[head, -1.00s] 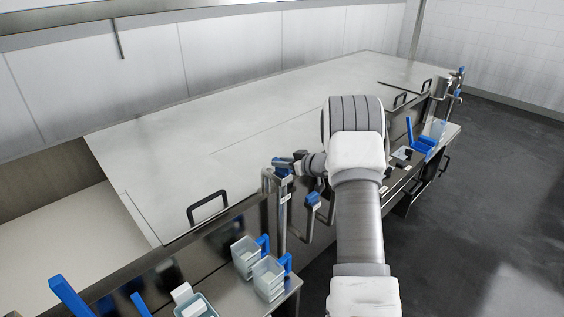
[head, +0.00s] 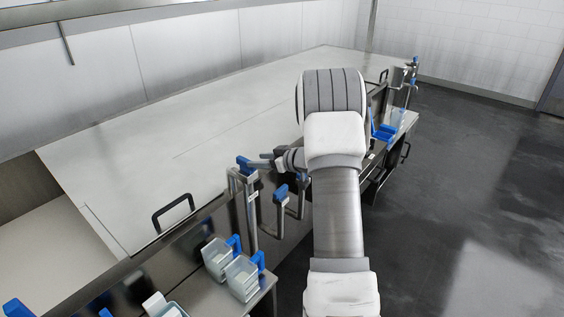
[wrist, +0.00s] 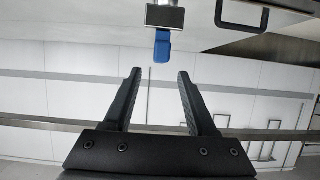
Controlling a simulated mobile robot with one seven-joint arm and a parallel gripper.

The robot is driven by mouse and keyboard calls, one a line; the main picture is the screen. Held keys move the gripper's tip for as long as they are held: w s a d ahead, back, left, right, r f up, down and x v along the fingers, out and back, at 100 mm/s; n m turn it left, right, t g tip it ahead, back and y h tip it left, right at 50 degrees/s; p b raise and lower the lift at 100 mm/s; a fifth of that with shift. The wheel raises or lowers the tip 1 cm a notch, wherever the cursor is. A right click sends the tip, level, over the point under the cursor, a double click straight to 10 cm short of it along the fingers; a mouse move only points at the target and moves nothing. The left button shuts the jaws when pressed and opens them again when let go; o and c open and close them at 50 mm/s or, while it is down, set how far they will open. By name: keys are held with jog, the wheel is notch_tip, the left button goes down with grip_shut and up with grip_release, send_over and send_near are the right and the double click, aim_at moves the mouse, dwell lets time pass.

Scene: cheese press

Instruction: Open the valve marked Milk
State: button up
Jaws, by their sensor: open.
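A valve with a blue handle (head: 243,163) stands on a steel pipe at the vat's front edge. In the wrist view, a blue handle (wrist: 162,46) under a metal block lies just beyond my fingertips, roughly in line with the gap between them. My gripper (head: 262,161) is open and empty, to the right of the upper valve in the head view; its two black fingers (wrist: 159,76) are spread in the wrist view. A second, lower blue-handled valve (head: 281,191) is at front right. A small label is on the pipe, but I cannot read it.
The long steel vat (head: 170,140) has closed lids and a black handle (head: 173,212). Clear containers (head: 241,278) with blue handles stand on the front shelf. More blue-handled items (head: 384,131) are at the far right. The floor at right is clear.

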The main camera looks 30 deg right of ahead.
jog(key=v, duration=1)
jog(key=shift+s, duration=0.2)
jog(key=shift+r, duration=0.15)
